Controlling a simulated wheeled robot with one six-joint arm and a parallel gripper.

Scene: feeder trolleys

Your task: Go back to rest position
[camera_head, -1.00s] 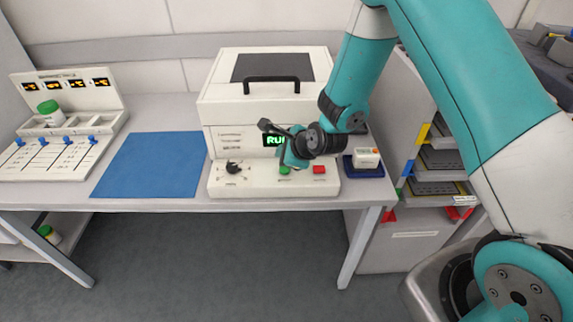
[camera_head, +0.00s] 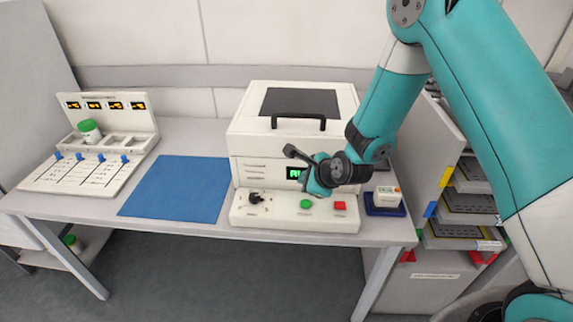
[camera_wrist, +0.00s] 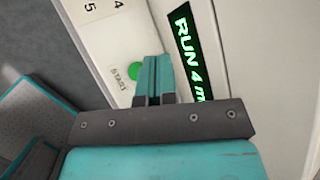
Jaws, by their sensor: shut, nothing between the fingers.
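My gripper (camera_head: 318,188) is in front of the white machine (camera_head: 262,140), just above its control panel. Its fingers are shut with nothing between them, as the wrist view (camera_wrist: 153,75) shows. The green start button (camera_head: 306,204) is just below the gripper, and part of it shows beside the fingers in the wrist view (camera_wrist: 134,71). The machine's display (camera_wrist: 190,55) is lit green and reads "RUN 4" with more text after it. A red button (camera_head: 340,206) and a black knob (camera_head: 256,197) are on the same panel.
A blue mat (camera_head: 175,188) lies bare left of the machine. A white rack (camera_head: 90,173) with a green-capped jar (camera_head: 89,131) stands at the far left. A small white box (camera_head: 387,195) sits on a dark blue base at right, near a shelf trolley (camera_head: 440,200).

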